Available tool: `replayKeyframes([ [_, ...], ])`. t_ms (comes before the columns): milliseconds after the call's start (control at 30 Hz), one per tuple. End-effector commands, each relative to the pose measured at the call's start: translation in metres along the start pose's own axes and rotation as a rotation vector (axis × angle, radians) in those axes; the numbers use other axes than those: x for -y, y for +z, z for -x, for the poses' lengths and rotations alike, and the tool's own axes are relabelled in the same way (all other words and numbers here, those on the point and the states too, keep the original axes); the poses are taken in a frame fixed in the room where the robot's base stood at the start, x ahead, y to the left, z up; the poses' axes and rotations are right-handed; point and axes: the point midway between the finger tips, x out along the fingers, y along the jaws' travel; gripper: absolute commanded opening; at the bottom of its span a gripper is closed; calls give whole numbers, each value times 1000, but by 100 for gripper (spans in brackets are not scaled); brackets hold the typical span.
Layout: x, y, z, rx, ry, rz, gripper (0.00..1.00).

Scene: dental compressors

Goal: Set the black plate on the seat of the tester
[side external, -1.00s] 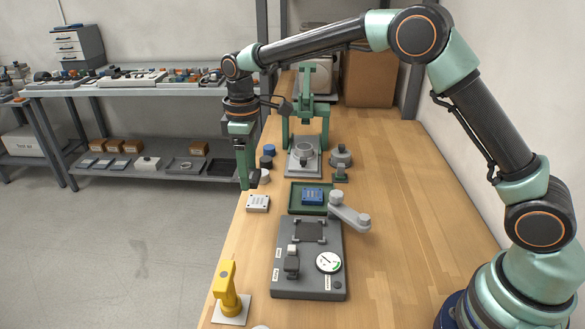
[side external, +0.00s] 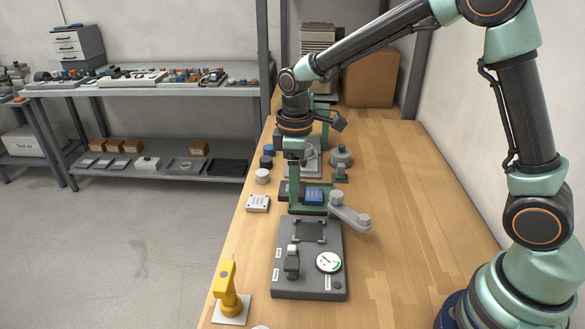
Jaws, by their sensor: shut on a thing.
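The tester (side external: 310,265) is a dark grey base with a round white dial (side external: 328,262) and a swing arm (side external: 349,216) at its back right. Its seat (side external: 310,231) is a dark square recess in the upper part. My gripper (side external: 292,195) is beyond the seat and a little left of it, in front of the green tray. It is shut on a dark piece, the black plate (side external: 284,191), of which only a small part shows beside the fingers. The plate's tilt and its height above the table are hard to tell.
A green tray (side external: 326,205) with a blue block (side external: 314,195) lies just behind the tester. A white block (side external: 257,203), several round caps and a yellow tool (side external: 228,292) stand along the left table edge.

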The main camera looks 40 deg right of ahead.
Motion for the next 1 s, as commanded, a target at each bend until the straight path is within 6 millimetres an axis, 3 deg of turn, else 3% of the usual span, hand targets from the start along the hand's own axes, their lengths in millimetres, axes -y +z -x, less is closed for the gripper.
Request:
replayKeyframes([
  [100,6,21,-11,1,-1,0,7],
  [300,13,37,-21,0,0,4,7],
  [567,14,39,-34,2,-2,5,7],
  [1000,14,39,-72,2,-1,5,7],
])
